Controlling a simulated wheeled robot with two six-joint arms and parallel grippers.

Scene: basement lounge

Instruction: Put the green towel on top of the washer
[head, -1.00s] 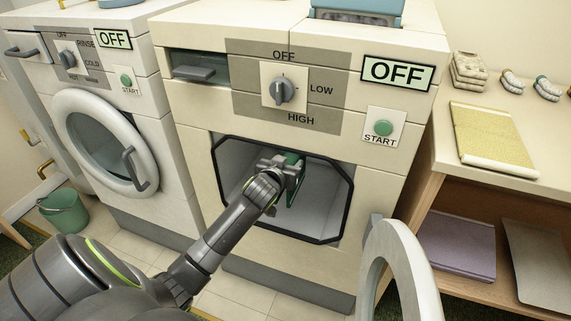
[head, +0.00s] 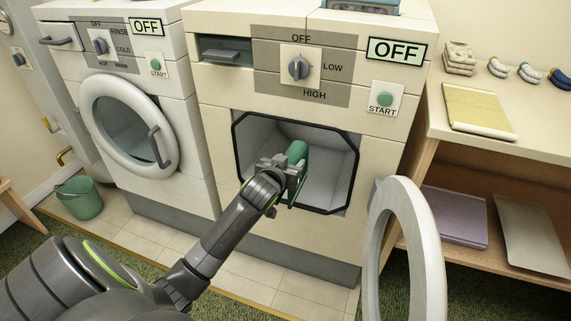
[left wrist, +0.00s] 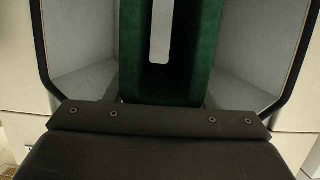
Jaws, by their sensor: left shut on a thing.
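The green towel (head: 298,152) is a folded, rolled-looking bundle at the mouth of the dryer (head: 222,120), in front of its open octagonal opening. My left gripper (head: 290,168) is shut on it. In the left wrist view the towel (left wrist: 206,45) fills the middle, with the pale drum opening around it. The washer (head: 190,115) stands to the left, its round door closed and its display reading OFF. Only the front strip of its top (head: 105,11) shows. My right gripper is not in view.
The dryer's round door (head: 430,245) hangs open at the lower right. A wooden shelf (head: 510,155) at the right holds folded cloths, including a yellow one (head: 477,108). A green bucket (head: 80,198) stands on the floor at the left. The tiled floor in front is mostly clear.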

